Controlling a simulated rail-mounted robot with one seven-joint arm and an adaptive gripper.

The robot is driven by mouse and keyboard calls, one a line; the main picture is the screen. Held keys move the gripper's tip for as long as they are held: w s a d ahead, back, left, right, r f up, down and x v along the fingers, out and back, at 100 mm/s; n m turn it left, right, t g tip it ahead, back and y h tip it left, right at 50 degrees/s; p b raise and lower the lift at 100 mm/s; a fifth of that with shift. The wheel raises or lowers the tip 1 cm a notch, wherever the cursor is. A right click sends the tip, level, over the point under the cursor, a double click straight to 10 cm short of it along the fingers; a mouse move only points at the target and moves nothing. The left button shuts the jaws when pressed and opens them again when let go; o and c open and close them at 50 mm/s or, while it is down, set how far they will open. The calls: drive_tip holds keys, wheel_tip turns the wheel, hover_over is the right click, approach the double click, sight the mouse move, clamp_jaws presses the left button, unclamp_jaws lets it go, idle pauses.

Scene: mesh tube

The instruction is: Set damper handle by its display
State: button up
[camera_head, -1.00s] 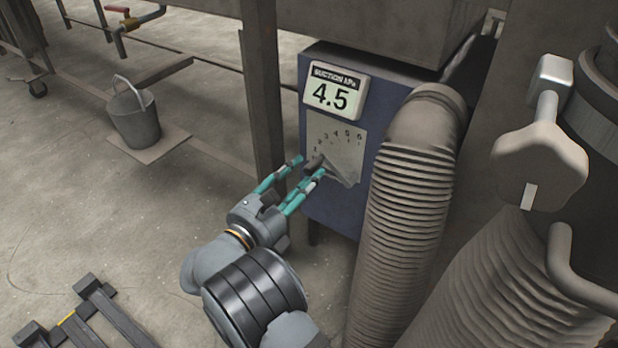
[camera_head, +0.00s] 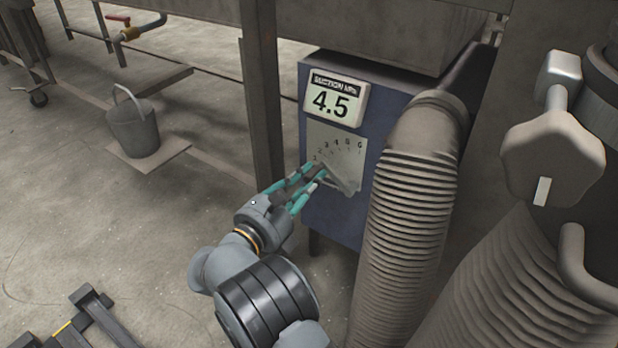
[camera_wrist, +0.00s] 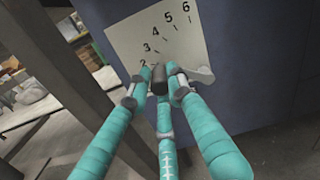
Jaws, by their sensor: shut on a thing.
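The display (camera_head: 337,98) on the blue box reads 4.5 under the words SUCTION kPa. Below it is a pale scale plate (camera_head: 352,143) with marks up to 6; it also shows in the wrist view (camera_wrist: 130,42). The dark damper handle (camera_wrist: 159,79) lies near the low-number end of the scale, by the 2 in the wrist view. My gripper (camera_head: 316,176), with teal fingers, is shut on the handle; in the wrist view its fingertips (camera_wrist: 160,84) sit around it. The fingers hide much of the handle and the scale's lowest marks.
A ribbed hose (camera_head: 408,215) runs down close to the right of the blue box (camera_head: 325,222). A metal post (camera_head: 262,100) stands just left of it. A bucket (camera_head: 133,128) stands on the floor at left. A large knob (camera_head: 553,158) is at right.

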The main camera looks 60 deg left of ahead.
clamp_jaws()
drive_tip(key=shift+s+a+r+n+p, duration=0.15)
drive_tip(key=shift+n+p, duration=0.15)
drive_tip(key=shift+p, duration=0.75)
drive_tip(key=shift+f+p, duration=0.3)
drive_tip(key=shift+f, duration=0.05)
drive_tip(key=o, duration=0.7)
unclamp_jaws()
drive_tip(key=shift+f, duration=0.1)
drive_tip(key=v, duration=1.2)
idle(0.8)
